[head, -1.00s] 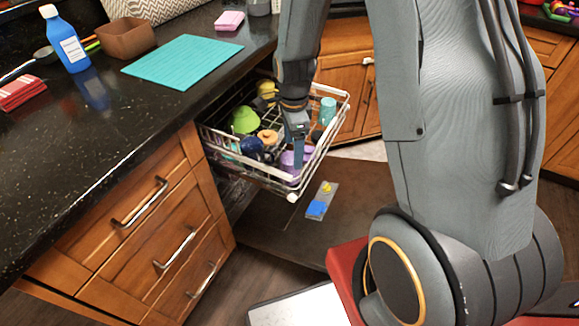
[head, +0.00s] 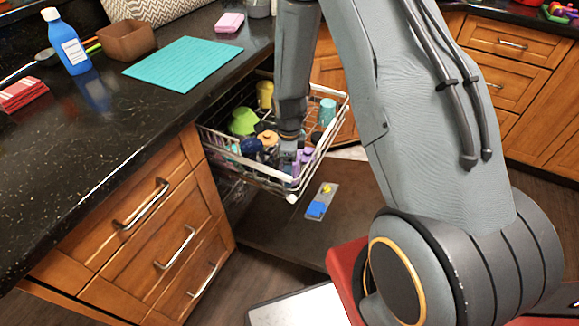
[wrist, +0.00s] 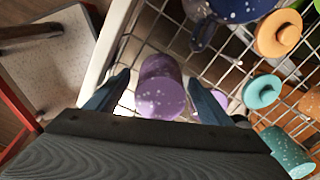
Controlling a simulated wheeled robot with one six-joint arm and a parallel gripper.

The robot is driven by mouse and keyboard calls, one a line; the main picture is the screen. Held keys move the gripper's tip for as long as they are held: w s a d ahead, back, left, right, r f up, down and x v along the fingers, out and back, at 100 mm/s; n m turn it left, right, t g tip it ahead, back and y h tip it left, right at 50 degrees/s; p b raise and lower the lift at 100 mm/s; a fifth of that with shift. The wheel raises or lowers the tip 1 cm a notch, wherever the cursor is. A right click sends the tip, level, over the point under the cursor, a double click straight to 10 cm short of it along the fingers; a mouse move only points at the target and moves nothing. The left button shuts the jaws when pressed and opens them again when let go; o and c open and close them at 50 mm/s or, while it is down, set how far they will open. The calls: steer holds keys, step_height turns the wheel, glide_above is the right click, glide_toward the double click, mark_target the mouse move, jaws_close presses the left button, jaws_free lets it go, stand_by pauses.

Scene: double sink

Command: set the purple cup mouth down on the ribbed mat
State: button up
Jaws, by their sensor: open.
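The purple cup (wrist: 160,88) is speckled and sits in the pulled-out dish rack (head: 270,183). In the wrist view a flat, paler round end of it faces the camera. My gripper (wrist: 158,82) is open, with one finger on each side of the cup; I cannot tell whether they touch it. In the head view my gripper (head: 290,160) is down inside the rack and hides most of the cup. The ribbed mat (head: 183,63) is teal and lies bare on the dark counter.
The rack also holds a green bowl (head: 244,121), a yellow cup (head: 265,94), a teal cup (head: 327,112), and blue and orange pieces.

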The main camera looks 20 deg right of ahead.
steer(key=shift+f, duration=0.55)
steer(key=c, duration=1.1)
steer(key=shift+c, duration=0.2)
